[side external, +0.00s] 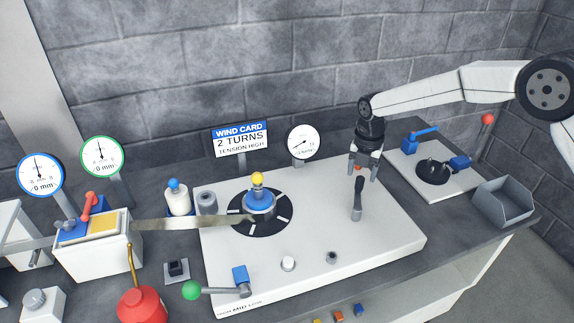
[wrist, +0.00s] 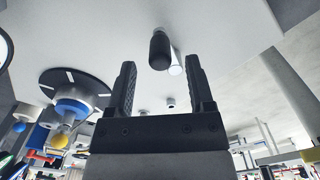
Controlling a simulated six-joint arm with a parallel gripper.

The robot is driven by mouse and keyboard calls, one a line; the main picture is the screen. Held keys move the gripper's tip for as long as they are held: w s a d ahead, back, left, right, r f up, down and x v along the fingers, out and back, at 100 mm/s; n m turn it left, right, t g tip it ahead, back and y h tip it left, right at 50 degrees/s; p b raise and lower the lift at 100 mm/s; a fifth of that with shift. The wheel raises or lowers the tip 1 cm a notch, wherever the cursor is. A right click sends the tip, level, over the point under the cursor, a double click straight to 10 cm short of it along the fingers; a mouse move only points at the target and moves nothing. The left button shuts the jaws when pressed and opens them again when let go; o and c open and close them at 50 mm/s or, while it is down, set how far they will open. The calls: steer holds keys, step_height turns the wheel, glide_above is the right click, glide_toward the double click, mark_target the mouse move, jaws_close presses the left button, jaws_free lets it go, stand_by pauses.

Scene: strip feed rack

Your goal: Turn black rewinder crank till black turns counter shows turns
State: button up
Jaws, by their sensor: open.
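The black rewinder crank (side external: 358,197) stands on the right part of the white machine plate, its grip pointing up. In the wrist view the rounded black grip (wrist: 159,50) shows between and just beyond the fingertips. My gripper (side external: 365,172) is open, pointing down close above the crank; its two fingers (wrist: 160,68) appear apart with nothing clamped. Whether a finger touches the grip I cannot tell. A round white dial with a dark rim (side external: 302,142), apparently the turns counter, stands behind the plate; its reading is too small to tell. The wind card (side external: 241,140) reads 2 TURNS, TENSION HIGH.
A blue reel hub with a yellow knob (side external: 258,200) sits on a black disc left of the crank. A green-knobbed lever (side external: 192,290) is at the front. A second white plate (side external: 462,190) and grey bin (side external: 503,203) stand right.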

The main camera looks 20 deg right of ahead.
mark_target(358, 198)
steer(key=shift+f, duration=2.15)
jaws_close()
